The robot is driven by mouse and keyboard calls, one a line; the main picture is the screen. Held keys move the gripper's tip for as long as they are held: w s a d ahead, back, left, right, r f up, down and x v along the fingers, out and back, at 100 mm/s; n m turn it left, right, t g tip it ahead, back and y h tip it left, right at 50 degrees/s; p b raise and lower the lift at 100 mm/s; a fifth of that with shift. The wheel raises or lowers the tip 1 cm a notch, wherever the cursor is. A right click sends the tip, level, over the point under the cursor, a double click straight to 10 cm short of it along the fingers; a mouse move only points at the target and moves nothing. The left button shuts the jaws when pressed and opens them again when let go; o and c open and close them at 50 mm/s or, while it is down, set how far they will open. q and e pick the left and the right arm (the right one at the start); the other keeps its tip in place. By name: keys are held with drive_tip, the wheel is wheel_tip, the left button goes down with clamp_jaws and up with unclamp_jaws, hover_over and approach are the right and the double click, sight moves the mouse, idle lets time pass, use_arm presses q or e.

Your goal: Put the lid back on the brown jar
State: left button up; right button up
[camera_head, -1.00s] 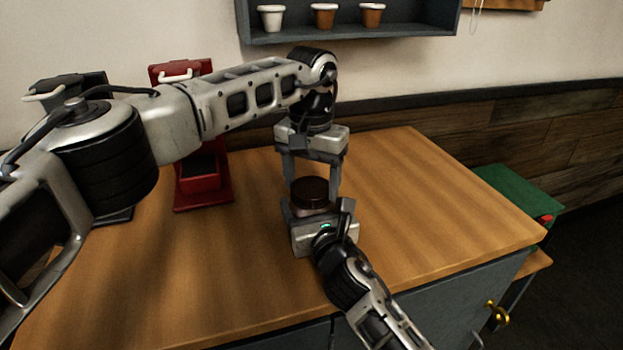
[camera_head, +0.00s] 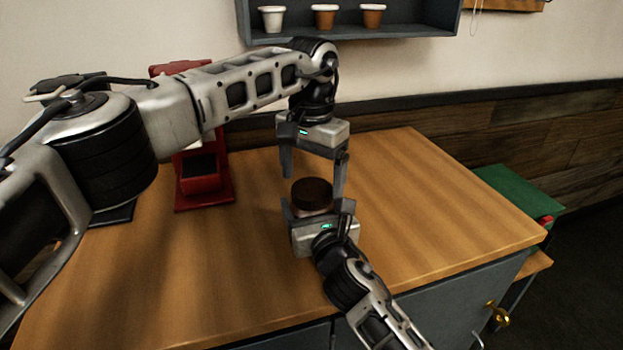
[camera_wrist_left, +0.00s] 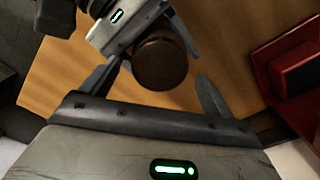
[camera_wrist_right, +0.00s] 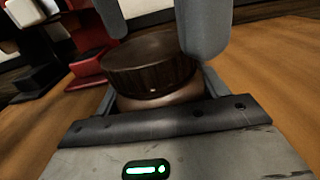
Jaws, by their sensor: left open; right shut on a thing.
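The brown jar (camera_wrist_right: 150,101) is held upright in my right gripper (camera_head: 312,212), low over or on the wooden table. Its dark brown lid (camera_head: 312,193) sits on top of it, and the lid looks level. The lid also shows from above in the left wrist view (camera_wrist_left: 160,62) and from the side in the right wrist view (camera_wrist_right: 150,62). My left gripper (camera_head: 313,184) points down from above with its fingers spread apart. Its fingertips are just above the lid, and it holds nothing. Most of the jar body is hidden by my right gripper.
A red brewer (camera_head: 203,178) stands at the left on the table (camera_head: 420,200), partly behind my left arm. A dark machine is behind that arm too. Small pots (camera_head: 324,17) stand on a wall shelf. The right side of the table is clear. A green box (camera_head: 515,195) is beyond its right edge.

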use_arm(q)
drive_tip(key=shift+r, duration=1.5)
drive_tip(key=shift+c, duration=0.5)
